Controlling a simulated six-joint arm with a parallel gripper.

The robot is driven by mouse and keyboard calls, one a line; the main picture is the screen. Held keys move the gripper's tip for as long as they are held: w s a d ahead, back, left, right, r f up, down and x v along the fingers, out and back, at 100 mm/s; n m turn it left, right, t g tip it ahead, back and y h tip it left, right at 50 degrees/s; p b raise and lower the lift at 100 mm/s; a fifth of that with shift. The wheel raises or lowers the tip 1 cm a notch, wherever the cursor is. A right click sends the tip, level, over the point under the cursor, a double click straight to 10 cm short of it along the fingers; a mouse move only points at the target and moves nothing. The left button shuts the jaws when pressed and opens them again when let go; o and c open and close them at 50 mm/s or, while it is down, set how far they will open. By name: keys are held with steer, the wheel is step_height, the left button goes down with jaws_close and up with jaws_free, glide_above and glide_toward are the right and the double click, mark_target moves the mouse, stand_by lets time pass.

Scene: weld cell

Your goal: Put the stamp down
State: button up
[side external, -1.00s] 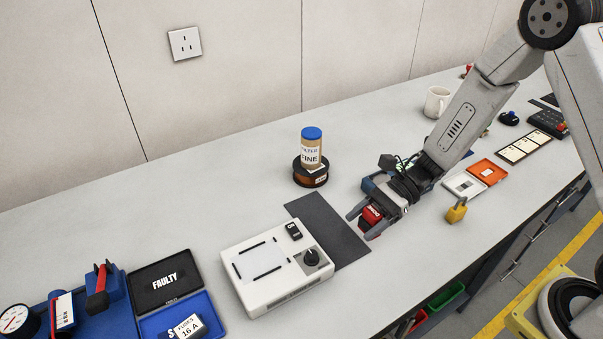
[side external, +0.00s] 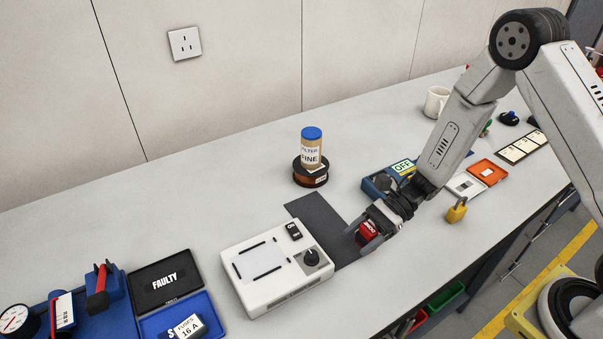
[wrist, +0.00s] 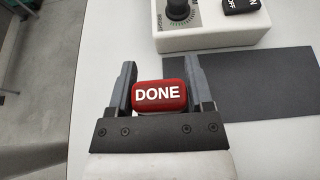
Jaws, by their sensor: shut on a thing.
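The stamp (wrist: 160,95) is red with a white "DONE" label on top. My gripper (wrist: 160,90) is shut on it, one finger on each side. In the side external view the stamp (side external: 367,230) is held between the fingers of my gripper (side external: 366,236), near the right part of the dark grey mat. The stamp's underside is hidden, so I cannot tell whether it touches the surface.
The dark mat (side external: 318,214) lies beside the white box with a knob (side external: 262,283). A spool carrying a "FINE" filter jar (side external: 311,150) stands behind. A yellow padlock (side external: 457,211) and a blue box with an "OFF" label (side external: 378,184) are to the right.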

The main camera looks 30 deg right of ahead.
mark_target(361, 246)
steer(key=shift+f, duration=1.55)
steer(key=shift+f, duration=0.15)
steer(key=o, duration=1.3)
steer(key=shift+c, duration=0.2)
steer(key=shift+d+r, duration=0.1)
steer(key=shift+r, duration=0.1)
steer(key=v, duration=1.1)
steer(key=shift+d+r, duration=0.15)
steer(key=shift+d, duration=0.25)
